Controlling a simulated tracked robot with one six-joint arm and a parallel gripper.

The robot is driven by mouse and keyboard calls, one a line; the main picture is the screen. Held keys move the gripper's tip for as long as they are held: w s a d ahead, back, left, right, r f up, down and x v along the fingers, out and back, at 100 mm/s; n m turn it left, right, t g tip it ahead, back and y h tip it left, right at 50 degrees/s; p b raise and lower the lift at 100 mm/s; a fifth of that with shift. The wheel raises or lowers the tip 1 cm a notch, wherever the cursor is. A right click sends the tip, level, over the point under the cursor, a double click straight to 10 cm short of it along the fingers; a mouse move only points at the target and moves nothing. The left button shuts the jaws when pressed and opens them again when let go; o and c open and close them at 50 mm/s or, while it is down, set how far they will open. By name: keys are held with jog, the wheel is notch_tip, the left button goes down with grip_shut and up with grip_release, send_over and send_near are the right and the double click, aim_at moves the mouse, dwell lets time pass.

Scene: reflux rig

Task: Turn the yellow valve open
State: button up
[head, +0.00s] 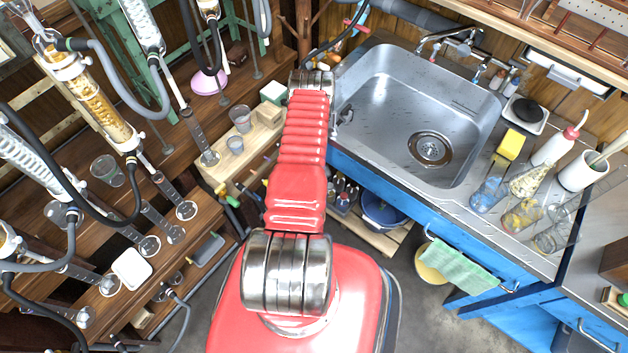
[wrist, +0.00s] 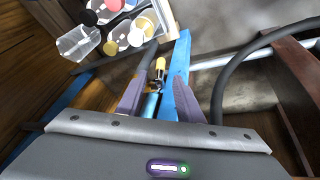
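The yellow valve (wrist: 160,65) shows in the wrist view as a small yellow handle with a dark part below it. It lies just beyond the gap between my fingertips. My gripper (wrist: 159,83) is open, with one purple-grey finger on each side of the gap. Nothing is clearly held, and I cannot tell whether a finger touches the valve. A blue fitting (wrist: 151,105) shows between the fingers, below the valve. In the head view my red arm reaches away toward the bench and hides the gripper; I cannot make out the yellow valve there for certain.
In the wrist view a blue bar (wrist: 181,55) runs close beside the right finger. A dark hose (wrist: 228,80) curves to the right. Several bottles and cups (wrist: 128,30) stand at the top left. The head view shows a steel sink (head: 400,110) and a wooden block (head: 262,135) near my arm.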

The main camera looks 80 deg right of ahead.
jog(key=shift+x, duration=2.9)
grip_shut()
